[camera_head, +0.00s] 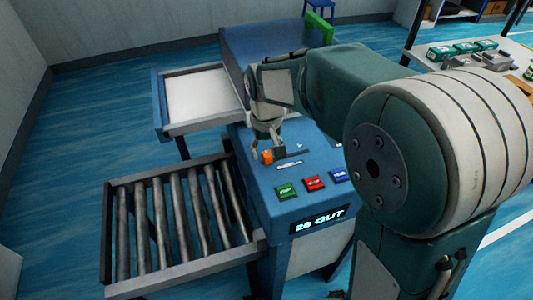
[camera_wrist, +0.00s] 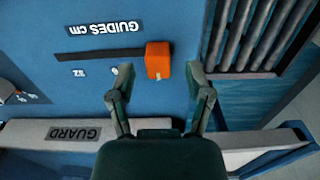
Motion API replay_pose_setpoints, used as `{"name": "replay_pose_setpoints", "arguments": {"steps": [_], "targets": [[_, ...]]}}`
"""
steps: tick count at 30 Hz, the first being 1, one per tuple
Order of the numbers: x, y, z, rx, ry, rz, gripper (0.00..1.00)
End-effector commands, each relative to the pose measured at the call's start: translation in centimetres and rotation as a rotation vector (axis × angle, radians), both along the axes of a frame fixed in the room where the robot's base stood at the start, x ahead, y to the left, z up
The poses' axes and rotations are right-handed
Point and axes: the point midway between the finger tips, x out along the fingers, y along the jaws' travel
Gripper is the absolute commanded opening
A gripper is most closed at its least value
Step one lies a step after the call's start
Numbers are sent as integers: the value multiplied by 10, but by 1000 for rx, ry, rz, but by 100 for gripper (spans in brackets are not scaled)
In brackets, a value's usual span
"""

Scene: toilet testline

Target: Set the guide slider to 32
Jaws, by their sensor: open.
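The guide slider is an orange knob (camera_head: 267,156) on top of the blue console (camera_head: 262,185). In the wrist view the knob (camera_wrist: 158,58) sits at the right end of a dark slot (camera_wrist: 90,54). An upside-down "GUIDES cm" label (camera_wrist: 105,28) lies along the slot. An upside-down "32" mark (camera_wrist: 79,72) lies beside the slot, toward its left end. My gripper (camera_head: 262,147) is over the console, pointing down. In the wrist view my gripper (camera_wrist: 160,70) is open, its fingers on either side of the knob; contact cannot be told.
Green (camera_head: 285,191), red (camera_head: 314,183) and blue (camera_head: 339,175) buttons lie close in front. A roller conveyor (camera_head: 115,258) stands at left. In the wrist view a pale "GUARD" bar (camera_wrist: 30,133) runs near my gripper.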

Motion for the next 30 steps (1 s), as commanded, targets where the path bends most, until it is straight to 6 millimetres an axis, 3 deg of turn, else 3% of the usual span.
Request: {"name": "replay_pose_setpoints", "arguments": {"steps": [6, 14, 18, 26, 30], "targets": [[0, -1, -18, 0, 0, 0, 66], [0, -1, -19, 0, 0, 0, 66], [0, 0, -19, 0, -1, 0, 3], [1, -2, -19, 0, 0, -1, 0], [6, -22, -19, 0, 1, -6, 0]]}}
